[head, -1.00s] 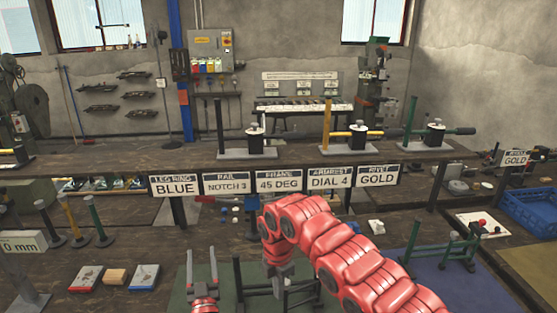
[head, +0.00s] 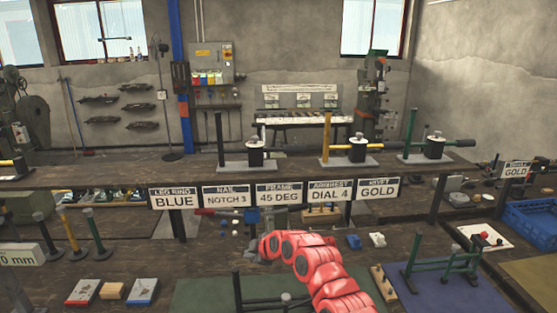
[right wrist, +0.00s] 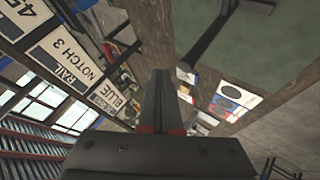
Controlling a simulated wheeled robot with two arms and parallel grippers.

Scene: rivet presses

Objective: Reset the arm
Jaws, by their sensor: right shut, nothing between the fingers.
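My right arm, with red links, reaches in from the bottom of the head view. Its gripper (head: 251,250) is small and partly hidden there, over the workbench beyond the green mat. In the right wrist view the two dark fingers of this gripper (right wrist: 160,100) lie together, with nothing between them. My left gripper is not in the head view now.
Three presses (head: 247,150) stand on the rear shelf above the label signs (head: 280,193). A green frame (head: 440,262) stands on a blue mat at right. Several posts (head: 72,235) stand at left, near red and blue booklets (head: 84,291). A green mat (head: 210,295) lies in front.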

